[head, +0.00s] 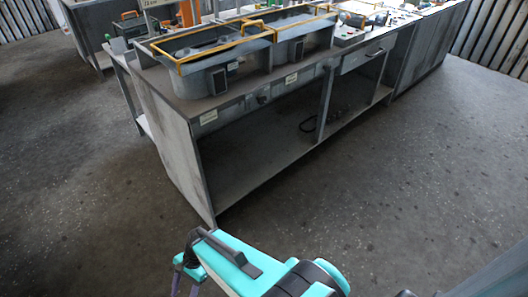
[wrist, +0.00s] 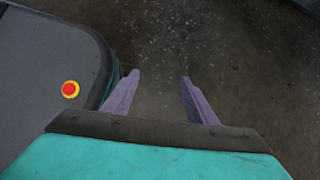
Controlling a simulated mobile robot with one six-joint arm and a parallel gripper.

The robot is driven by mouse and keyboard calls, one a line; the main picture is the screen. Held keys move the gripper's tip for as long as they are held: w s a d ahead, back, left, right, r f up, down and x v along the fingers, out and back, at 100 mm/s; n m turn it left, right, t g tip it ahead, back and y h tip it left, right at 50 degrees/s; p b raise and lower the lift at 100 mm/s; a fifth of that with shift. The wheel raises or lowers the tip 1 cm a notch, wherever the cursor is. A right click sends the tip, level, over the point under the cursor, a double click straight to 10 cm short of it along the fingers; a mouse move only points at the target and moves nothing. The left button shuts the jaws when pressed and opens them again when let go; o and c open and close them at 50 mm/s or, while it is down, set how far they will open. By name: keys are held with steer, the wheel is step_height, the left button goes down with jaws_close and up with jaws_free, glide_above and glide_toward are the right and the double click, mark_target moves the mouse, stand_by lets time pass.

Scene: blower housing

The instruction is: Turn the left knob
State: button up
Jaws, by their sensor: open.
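A grey metal workbench (head: 160,122) stands ahead in the head view. A small dark fitting, possibly a knob (head: 263,97), sits on its front rail between two white labels. It is too small to make out clearly, and I cannot tell which knob is the left one. My gripper (head: 186,284) is low at the bottom of the head view, in front of the bench and well apart from it. In the wrist view its two purple fingers (wrist: 158,76) are spread with only floor between them. The gripper is open and empty.
Two grey tubs with yellow-orange rims (head: 215,48) stand on the bench top. A panel with small coloured controls (head: 350,35) is farther right. Below are an open shelf (head: 250,160) and a drawer (head: 362,57). The floor (head: 400,190) before the bench is clear.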

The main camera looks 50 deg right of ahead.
steer(key=w+d+r+m+t+y+b, duration=0.1)
steer(key=w+d+r+m+t, duration=0.5)
steer(key=w+d+r, duration=0.4)
steer(key=w+d+r+m+t+y+b, duration=0.1)
steer(key=w+d+r+m+t+b, duration=0.1)
steer(key=w+d+r+m+t, duration=0.75)
steer(key=m+t+h+b, duration=0.4)
steer(key=m+h, duration=0.3)
steer(key=h, duration=0.3)
glide_toward(263, 99)
steer(key=s, duration=0.6)
steer(key=shift+w+a+f+n, duration=0.15)
steer(key=shift+f+n, duration=0.05)
steer(key=shift+n, duration=0.05)
steer(key=shift+w, duration=0.15)
steer(key=w, duration=0.9)
steer(key=w+d, duration=0.1)
steer(key=w, duration=0.3)
steer(key=shift+w, duration=0.3)
